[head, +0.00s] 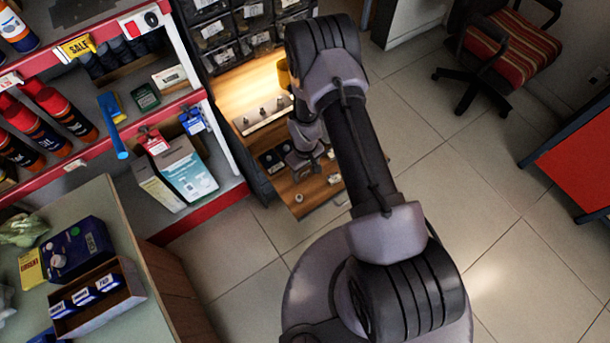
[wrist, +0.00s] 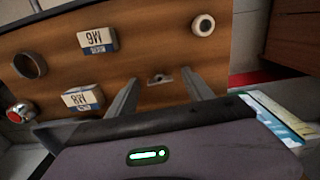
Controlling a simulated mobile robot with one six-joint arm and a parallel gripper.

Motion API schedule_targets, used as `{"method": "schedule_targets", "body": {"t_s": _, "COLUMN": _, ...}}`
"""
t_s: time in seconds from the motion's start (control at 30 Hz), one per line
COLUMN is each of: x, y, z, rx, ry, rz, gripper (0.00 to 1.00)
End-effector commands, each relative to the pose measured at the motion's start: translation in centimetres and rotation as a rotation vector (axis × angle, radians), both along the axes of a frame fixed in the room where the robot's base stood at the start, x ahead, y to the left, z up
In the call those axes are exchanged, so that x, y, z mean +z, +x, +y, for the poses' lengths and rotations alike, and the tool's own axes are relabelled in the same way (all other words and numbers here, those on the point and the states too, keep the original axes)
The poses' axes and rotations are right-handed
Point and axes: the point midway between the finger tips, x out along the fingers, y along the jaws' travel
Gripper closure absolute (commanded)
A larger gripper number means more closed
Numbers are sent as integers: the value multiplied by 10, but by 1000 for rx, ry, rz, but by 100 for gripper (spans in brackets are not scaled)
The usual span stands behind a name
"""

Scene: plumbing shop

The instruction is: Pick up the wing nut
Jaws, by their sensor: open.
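The wing nut (wrist: 158,79) is a small grey metal piece on the brown wooden board (wrist: 140,62) in the wrist view. It lies apart from other things, with its wings spread left and right. My gripper (wrist: 160,76) is open, its two fingers to either side of the wing nut in the picture, with nothing held. I cannot tell how far above the board the fingertips are. In the head view my gripper (head: 304,170) is over the wooden surface, and I cannot make out the wing nut there.
An M6 box (wrist: 97,40), an M8 box (wrist: 83,99), a dark ring (wrist: 30,65), a pale ring (wrist: 203,25) and a red-and-silver part (wrist: 20,113) surround the wing nut. A red-edged shelf (head: 205,200) stands left. Open tiled floor (head: 440,150) lies right.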

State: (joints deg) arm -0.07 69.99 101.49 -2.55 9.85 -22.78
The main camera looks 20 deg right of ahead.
Motion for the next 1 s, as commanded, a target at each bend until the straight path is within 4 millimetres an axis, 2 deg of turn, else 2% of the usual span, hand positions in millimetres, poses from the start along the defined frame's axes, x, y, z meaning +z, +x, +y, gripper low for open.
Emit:
{"method": "schedule_targets", "body": {"t_s": 0.1, "x": 2, "y": 0, "z": 0, "rx": 0, "ry": 0, "rz": -1, "gripper": 42}}
{"method": "schedule_targets", "body": {"t_s": 0.4, "x": 3, "y": 0, "z": 0, "rx": 0, "ry": 0, "rz": -1, "gripper": 100}}
{"method": "schedule_targets", "body": {"t_s": 0.73, "x": 8, "y": 1, "z": 0, "rx": 0, "ry": 0, "rz": -1, "gripper": 100}}
{"method": "schedule_targets", "body": {"t_s": 1.0, "x": 43, "y": -3, "z": 1, "rx": 1, "ry": 1, "rz": 1, "gripper": 100}}
